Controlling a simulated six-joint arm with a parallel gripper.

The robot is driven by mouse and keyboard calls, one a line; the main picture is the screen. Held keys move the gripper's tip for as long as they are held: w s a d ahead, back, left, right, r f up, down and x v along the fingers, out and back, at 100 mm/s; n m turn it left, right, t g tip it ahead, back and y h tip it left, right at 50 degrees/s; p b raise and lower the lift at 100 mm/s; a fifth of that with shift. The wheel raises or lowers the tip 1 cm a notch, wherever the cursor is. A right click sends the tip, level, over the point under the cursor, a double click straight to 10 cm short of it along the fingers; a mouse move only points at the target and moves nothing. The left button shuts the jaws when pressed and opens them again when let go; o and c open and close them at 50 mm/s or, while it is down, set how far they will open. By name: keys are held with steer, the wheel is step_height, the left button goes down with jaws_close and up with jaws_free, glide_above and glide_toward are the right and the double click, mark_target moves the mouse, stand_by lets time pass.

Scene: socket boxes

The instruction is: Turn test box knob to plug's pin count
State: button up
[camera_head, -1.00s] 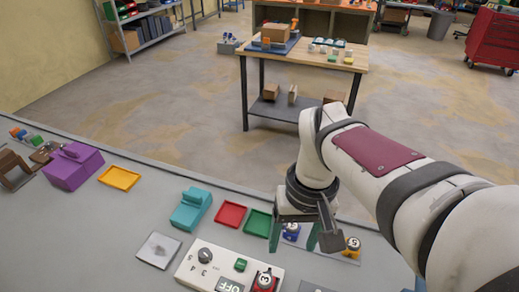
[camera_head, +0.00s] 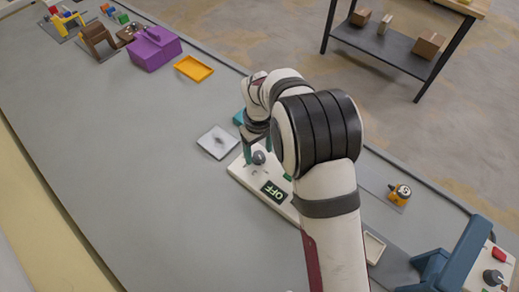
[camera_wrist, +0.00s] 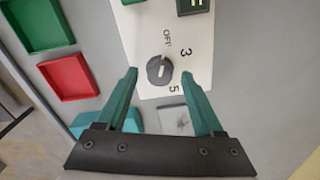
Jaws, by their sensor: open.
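The white test box (camera_head: 245,176) lies on the grey table in the head view, partly behind my arm. Its dark display (camera_head: 273,192) reads OFF. Its dark grey round knob (camera_head: 258,157) also shows in the wrist view (camera_wrist: 159,70), with OFF, 3 and 5 marked around it. My gripper (camera_wrist: 160,74) is open with teal fingers, one on each side of the knob and apart from it in the picture. Height above it is unclear.
A grey pad (camera_head: 217,142) lies beside the test box. Red (camera_wrist: 69,82) and green (camera_wrist: 40,25) trays lie nearby. A yellow tray (camera_head: 194,68) and purple box (camera_head: 153,48) stand farther left. A blue stand (camera_head: 455,255) is at right. The table's left middle is clear.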

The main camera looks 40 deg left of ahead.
steer(key=shift+f, duration=0.4)
jaws_close()
steer(key=shift+m, duration=0.4)
steer(key=m, duration=0.3)
steer(key=shift+m, duration=0.3)
steer(key=m, duration=0.4)
steer(key=shift+m, duration=0.3)
